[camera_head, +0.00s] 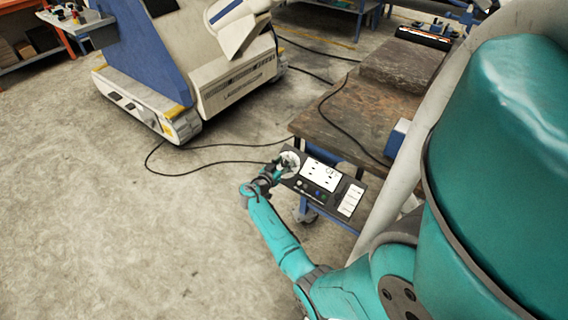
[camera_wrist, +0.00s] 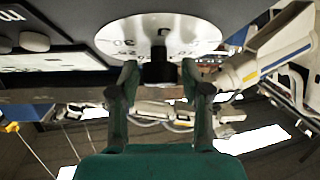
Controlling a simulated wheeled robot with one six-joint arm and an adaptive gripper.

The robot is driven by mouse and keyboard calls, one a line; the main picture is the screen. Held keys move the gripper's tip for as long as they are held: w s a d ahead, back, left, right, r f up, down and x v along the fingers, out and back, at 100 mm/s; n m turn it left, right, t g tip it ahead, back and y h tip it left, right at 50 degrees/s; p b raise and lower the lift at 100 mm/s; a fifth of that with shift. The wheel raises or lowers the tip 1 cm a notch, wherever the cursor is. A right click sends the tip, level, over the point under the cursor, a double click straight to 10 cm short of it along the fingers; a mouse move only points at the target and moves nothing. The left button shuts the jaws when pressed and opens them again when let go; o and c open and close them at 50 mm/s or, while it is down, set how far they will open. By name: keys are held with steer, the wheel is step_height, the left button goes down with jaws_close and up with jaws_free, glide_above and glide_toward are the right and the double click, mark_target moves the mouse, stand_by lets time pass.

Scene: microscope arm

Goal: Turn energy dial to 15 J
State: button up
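The energy dial is a white numbered disc (camera_wrist: 125,36) with a black knob (camera_wrist: 158,68) at its middle, on a dark control panel. In the wrist view some numbers show, among them 30 and 25, but the knob's setting cannot be read. My gripper (camera_wrist: 159,78) is open, with one finger on each side of the knob and a visible gap on both sides. In the head view my gripper (camera_head: 277,171) is at the panel's left end, partly covering the white dial disc (camera_head: 291,159).
The control panel (camera_head: 306,190) also carries a white socket plate (camera_head: 321,174), small buttons and a white label strip (camera_head: 350,200). It sits at the edge of a worn table (camera_head: 350,120). A large white and blue machine (camera_head: 190,60) stands behind left. Black cables cross the floor.

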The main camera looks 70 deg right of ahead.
stand_by(0.3)
steer(key=v, duration=1.2)
steer(key=shift+f, duration=0.15)
